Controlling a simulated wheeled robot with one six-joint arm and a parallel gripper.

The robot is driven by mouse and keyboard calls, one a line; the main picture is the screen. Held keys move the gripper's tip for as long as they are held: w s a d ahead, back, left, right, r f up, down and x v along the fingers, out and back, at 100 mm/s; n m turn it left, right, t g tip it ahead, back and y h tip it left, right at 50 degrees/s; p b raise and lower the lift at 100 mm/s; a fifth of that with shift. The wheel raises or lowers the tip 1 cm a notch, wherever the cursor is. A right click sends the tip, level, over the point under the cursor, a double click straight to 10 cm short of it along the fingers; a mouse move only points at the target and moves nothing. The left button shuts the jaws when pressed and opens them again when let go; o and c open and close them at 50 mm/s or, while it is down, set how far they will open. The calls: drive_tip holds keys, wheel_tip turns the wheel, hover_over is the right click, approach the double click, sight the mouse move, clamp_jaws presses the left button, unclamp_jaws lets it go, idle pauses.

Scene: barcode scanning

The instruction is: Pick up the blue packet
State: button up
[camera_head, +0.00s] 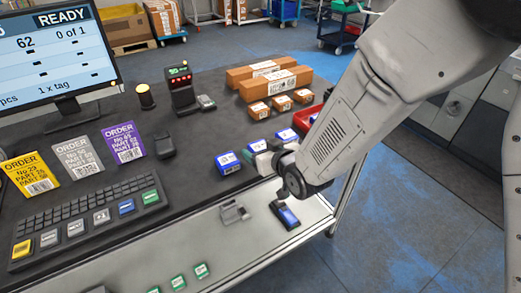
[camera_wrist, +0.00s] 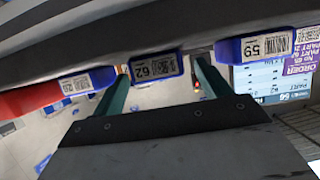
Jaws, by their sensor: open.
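Several blue packets with white labels stand on the dark table in front of me. In the head view one (camera_head: 228,163) is left of my gripper (camera_head: 262,158) and another (camera_head: 287,135) is to its right, by the red tray. In the wrist view, packet 62 (camera_wrist: 155,68) lies between the fingertips of my open gripper (camera_wrist: 160,70). Packet 59 (camera_wrist: 265,46) is to its right and a third packet (camera_wrist: 88,83) to its left. I cannot tell whether the fingers touch packet 62. My arm partly hides this area in the head view.
A red tray (camera_head: 304,120) sits close to my arm. Cardboard boxes (camera_head: 275,84), a scanner stand (camera_head: 181,90), order cards (camera_head: 123,142) and a keyboard (camera_head: 84,219) are on the table. A handheld device (camera_head: 288,215) lies on the lower shelf.

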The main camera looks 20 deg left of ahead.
drive_tip(key=shift+x, duration=1.1)
drive_tip(key=c, duration=1.2)
drive_tip(key=shift+o, duration=0.2)
